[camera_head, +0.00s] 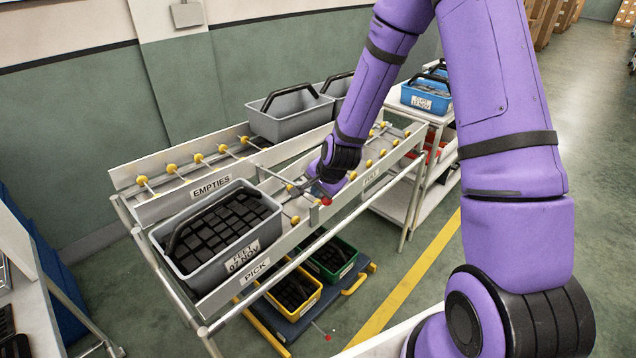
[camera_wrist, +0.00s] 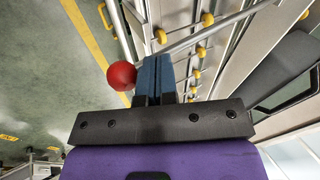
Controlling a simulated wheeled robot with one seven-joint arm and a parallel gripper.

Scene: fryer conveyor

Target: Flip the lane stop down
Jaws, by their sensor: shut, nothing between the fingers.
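The lane stop's red knob (camera_head: 326,201) shows at the front rail of the PICK lane, just beyond the grey crate. In the wrist view the red knob (camera_wrist: 121,76) is just left of my fingers. A grey rod runs close by the fingers; whether the knob or rod touches them I cannot tell. My gripper (camera_head: 312,188) is low over the lane next to the knob. Its blue fingers (camera_wrist: 158,66) are shut together with nothing between them. My wrist hides part of the stop, and its exact tilt is unclear.
A grey crate (camera_head: 262,219) of dark blocks sits at the near end of the PICK lane. Empty grey crates (camera_head: 290,112) stand on the EMPTIES lane behind. Yellow rollers (camera_head: 198,158) line the lanes. Yellow (camera_head: 312,301) and green crates sit below. A blue crate (camera_head: 426,98) stands at the back right.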

